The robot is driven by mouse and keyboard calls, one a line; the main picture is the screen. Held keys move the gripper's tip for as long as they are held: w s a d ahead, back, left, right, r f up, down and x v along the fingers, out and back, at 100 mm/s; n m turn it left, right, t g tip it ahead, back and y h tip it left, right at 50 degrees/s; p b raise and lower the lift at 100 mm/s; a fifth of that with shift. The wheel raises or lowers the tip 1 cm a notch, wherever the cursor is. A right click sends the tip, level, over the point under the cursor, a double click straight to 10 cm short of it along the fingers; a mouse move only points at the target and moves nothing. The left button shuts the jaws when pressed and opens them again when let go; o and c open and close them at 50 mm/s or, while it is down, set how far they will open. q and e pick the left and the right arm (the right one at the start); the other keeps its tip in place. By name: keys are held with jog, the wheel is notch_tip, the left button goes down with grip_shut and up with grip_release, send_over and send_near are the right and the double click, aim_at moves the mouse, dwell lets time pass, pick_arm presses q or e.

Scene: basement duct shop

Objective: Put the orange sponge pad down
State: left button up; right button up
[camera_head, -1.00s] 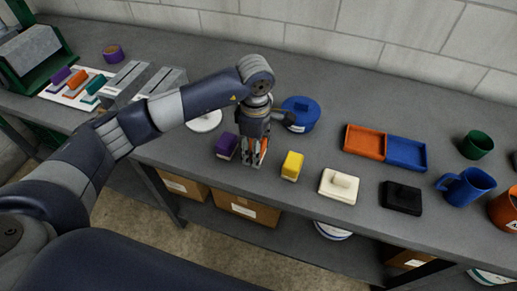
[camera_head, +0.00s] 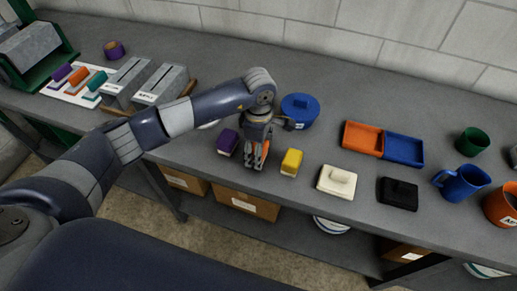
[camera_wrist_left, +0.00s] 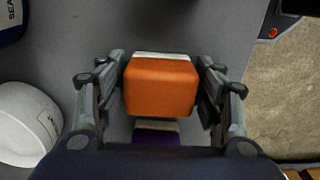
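My left gripper (camera_head: 254,163) points down low over the front part of the bench, between a purple block and a yellow block. It is shut on the orange sponge pad (camera_wrist_left: 160,88), which sits between its two fingers in the left wrist view. The pad has a pale far edge. In the head view the fingers partly hide the pad (camera_head: 264,149). The pad looks slightly above the bench, but I cannot see its underside. My right gripper is not in view.
The purple block (camera_head: 228,142) is close on the left, the yellow block (camera_head: 291,163) on the right. A blue round tub (camera_head: 300,110) stands behind. Further right are a white block (camera_head: 337,182), a black block (camera_head: 398,194) and an orange-and-blue tray (camera_head: 404,151). The bench's front edge is near.

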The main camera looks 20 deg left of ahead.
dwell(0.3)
pick_arm(q)
jog(key=shift+r, duration=0.2)
jog(key=shift+w+r, duration=0.1)
jog(key=shift+r, duration=0.2)
notch_tip(320, 180, up, 11)
jog(key=b, duration=0.3)
jog(key=shift+f, duration=0.2)
jog(key=shift+r, duration=0.4)
